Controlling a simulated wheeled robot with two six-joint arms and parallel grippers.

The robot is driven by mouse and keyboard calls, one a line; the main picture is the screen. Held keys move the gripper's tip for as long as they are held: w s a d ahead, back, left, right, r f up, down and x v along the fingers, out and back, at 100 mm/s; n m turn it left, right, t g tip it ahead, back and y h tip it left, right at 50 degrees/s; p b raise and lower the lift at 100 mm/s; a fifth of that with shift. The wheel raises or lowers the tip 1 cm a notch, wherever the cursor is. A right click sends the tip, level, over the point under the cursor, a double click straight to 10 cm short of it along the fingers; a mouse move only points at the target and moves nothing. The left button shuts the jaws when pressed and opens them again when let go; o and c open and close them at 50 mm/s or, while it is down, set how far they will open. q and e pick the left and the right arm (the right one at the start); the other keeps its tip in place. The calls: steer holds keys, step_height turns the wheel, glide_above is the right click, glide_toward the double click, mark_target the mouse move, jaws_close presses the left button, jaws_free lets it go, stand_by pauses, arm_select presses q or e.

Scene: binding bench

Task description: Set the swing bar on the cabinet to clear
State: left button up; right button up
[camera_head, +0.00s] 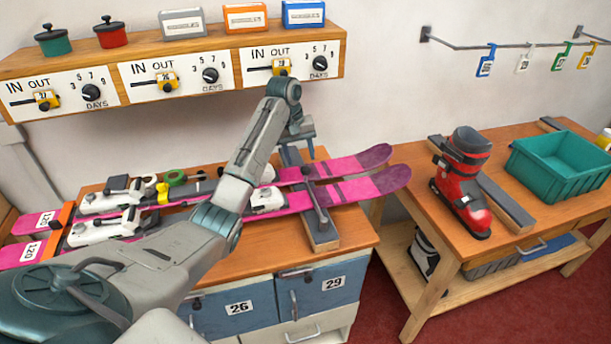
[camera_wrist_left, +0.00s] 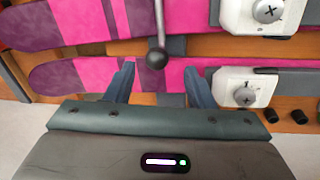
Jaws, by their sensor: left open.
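The cabinet (camera_head: 265,308) has blue doors marked 26 and 29 and a wooden top. A dark bar with a ball knob (camera_head: 317,200), apparently the swing bar, lies across the pink skis at the top's right end. In the left wrist view, the bar's ball end (camera_wrist_left: 157,58) appears between the spread fingers, with no visible contact. My left gripper (camera_head: 298,156) is open at the far side of the skis, near the bar's far end; the fingers (camera_wrist_left: 160,80) look empty. I cannot read any clear mark. My right gripper is out of view.
Two pink skis (camera_head: 355,188) with white bindings lie along the cabinet top. A wooden shelf with dials (camera_head: 210,76) hangs behind. A second bench at right carries a red boot (camera_head: 463,185) and a green crate (camera_head: 560,180). A gap separates the benches.

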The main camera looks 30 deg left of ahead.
mark_target(305, 166)
arm_select(q)
steer(key=f, duration=0.2)
steer(key=w+f+p, duration=0.1)
steer(key=shift+d+f, duration=0.35)
steer(key=f, duration=0.2)
steer(key=shift+w+d+f+p, duration=0.15)
steer(key=shift+w+f+p, duration=0.1)
steer(key=shift+f+p, duration=0.15)
steer(key=shift+f, duration=0.2)
steer(key=c, duration=0.7)
jaws_close()
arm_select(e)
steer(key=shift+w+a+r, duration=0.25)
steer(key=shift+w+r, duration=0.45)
